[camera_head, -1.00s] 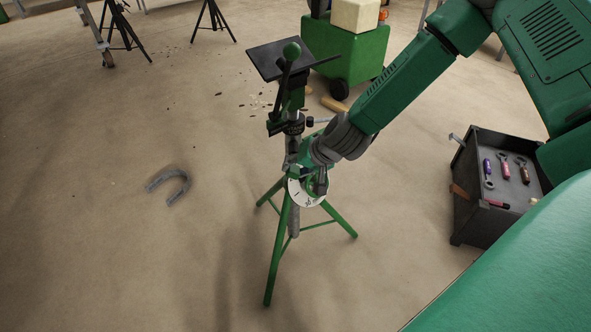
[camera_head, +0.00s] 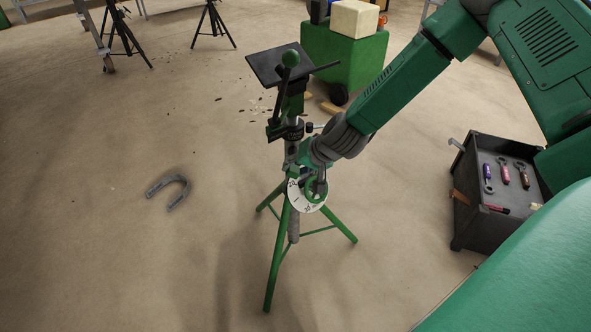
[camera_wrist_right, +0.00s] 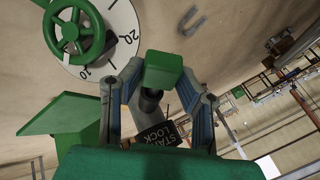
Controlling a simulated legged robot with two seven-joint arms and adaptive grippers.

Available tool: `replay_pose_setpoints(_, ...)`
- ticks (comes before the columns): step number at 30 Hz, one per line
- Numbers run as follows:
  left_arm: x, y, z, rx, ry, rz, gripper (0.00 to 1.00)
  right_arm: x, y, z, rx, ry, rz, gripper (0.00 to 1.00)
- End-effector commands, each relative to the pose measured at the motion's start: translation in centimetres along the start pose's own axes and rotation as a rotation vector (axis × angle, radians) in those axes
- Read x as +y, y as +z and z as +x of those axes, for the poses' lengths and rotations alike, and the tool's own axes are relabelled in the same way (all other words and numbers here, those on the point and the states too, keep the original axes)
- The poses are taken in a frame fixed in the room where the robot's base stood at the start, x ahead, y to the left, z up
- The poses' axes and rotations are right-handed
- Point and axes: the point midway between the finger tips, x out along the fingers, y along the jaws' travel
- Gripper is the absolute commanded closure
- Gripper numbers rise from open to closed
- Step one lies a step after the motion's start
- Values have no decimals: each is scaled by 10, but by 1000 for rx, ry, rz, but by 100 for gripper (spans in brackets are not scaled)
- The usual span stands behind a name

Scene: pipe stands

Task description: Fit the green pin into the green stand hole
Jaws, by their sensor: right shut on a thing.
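The green stand (camera_head: 272,265) stands on tripod legs in the middle of the head view. A white numbered dial with a green handwheel (camera_wrist_right: 75,35) is on it, also seen in the wrist view. My right gripper (camera_wrist_right: 163,78) is at the stand's upper part, just above the dial in the head view. Its two blue-grey fingers are shut on the green pin (camera_wrist_right: 165,70), which shows a square green head and a dark shaft below. A black "STAND LOCK" tag (camera_wrist_right: 157,137) hangs near the shaft. The stand hole cannot be made out. My left gripper is out of view.
A dark tool box (camera_head: 482,225) stands at the right. A grey horseshoe-shaped piece (camera_head: 170,190) lies on the left floor. A green cart (camera_head: 350,57) is behind.

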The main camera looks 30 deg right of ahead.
Motion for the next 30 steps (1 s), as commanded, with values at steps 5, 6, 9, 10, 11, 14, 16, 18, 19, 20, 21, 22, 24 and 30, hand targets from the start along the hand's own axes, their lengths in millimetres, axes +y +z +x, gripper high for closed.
replay_pose_setpoints(5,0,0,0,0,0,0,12,-2,-4,2,2,-3,-3,100)
replay_pose_setpoints(6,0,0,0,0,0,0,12,-2,-5,2,1,-3,-3,100)
replay_pose_setpoints(9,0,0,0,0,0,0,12,-3,-7,3,0,-4,-3,100)
replay_pose_setpoints(10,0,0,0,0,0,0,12,-3,-7,3,0,-4,-4,100)
replay_pose_setpoints(11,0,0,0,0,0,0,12,-3,-8,3,0,-4,-4,100)
replay_pose_setpoints(14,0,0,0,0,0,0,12,-3,-10,4,1,-4,-4,100)
replay_pose_setpoints(16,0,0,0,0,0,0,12,-3,-12,5,2,-4,-4,100)
replay_pose_setpoints(18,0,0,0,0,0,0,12,-3,-14,5,2,-4,-4,100)
replay_pose_setpoints(19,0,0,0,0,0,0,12,-3,-14,5,2,-5,-4,100)
replay_pose_setpoints(20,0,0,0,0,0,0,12,-3,-15,6,2,-5,-4,100)
replay_pose_setpoints(21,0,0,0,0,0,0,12,-4,-15,6,1,-5,-4,100)
replay_pose_setpoints(22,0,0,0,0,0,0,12,-4,-16,6,1,-5,-4,100)
replay_pose_setpoints(24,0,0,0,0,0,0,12,-4,-16,6,0,-5,-4,60)
replay_pose_setpoints(30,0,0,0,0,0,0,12,-2,-16,6,0,-3,-2,47)
